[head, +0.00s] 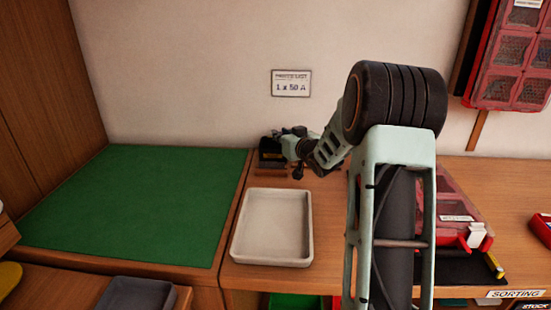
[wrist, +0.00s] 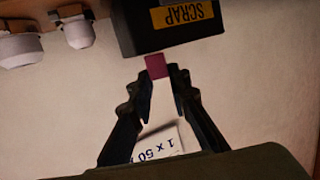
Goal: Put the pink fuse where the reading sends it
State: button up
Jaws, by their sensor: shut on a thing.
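The pink fuse (wrist: 156,67) shows in the wrist view between the fingertips of my gripper (wrist: 161,82), which is shut on it. The fuse is close to the dark box labelled SCRAP (wrist: 181,18); I cannot tell whether they touch. In the head view my gripper (head: 283,137) is at the back of the bench, just over the dark scrap box (head: 270,158), and the fuse cannot be made out. A wall card (head: 291,83) reads "1 x 50 A" under a small heading; part of the card (wrist: 163,146) shows upside down in the wrist view.
An empty pale tray (head: 305,228) stands on the bench in front of the scrap box. A green mat (head: 135,205) lies clear to the left. A red case (head: 455,205) is behind my arm at right. Two white rounded objects (wrist: 78,31) are beside the scrap box in the wrist view.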

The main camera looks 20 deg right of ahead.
jog(key=shift+f, duration=0.2)
jog(key=o, duration=1)
jog(key=shift+c, duration=0.2)
jog(key=shift+s, duration=0.15)
jog(key=s+r, duration=0.2)
jog(key=s, duration=0.9)
jog(key=shift+s+d+r, duration=0.2)
jog(key=shift+s+d, duration=0.05)
jog(key=shift+d, duration=0.05)
